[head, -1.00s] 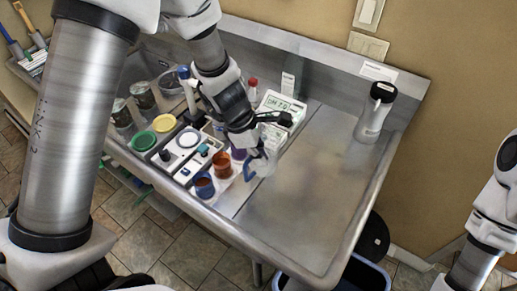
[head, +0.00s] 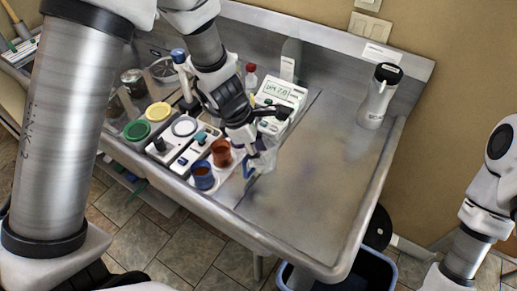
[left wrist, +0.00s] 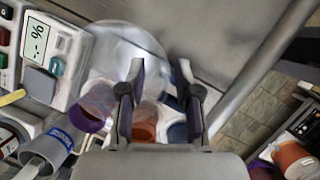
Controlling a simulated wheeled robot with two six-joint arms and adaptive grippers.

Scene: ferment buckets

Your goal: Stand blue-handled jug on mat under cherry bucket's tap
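The blue-handled jug (head: 266,160) is a clear vessel on the left half of the steel sink top, with its blue handle (head: 248,169) towards the front. My left gripper (head: 258,140) is just above and beside it. In the left wrist view the gripper's two fingers (left wrist: 160,72) stand apart, and the clear jug (left wrist: 125,45) shows behind and beside them. I see nothing clearly held between the fingers. The handle is partly hidden there. My right gripper is out of view. No tapped bucket or mat is identifiable in these frames.
An orange-brown cup (head: 221,153) and a blue cup (head: 203,178) stand close left of the jug. A pH meter (head: 280,96) is behind. A black-lidded bottle (head: 379,97) stands at the back right. The steel top (head: 325,165) right of the jug is clear.

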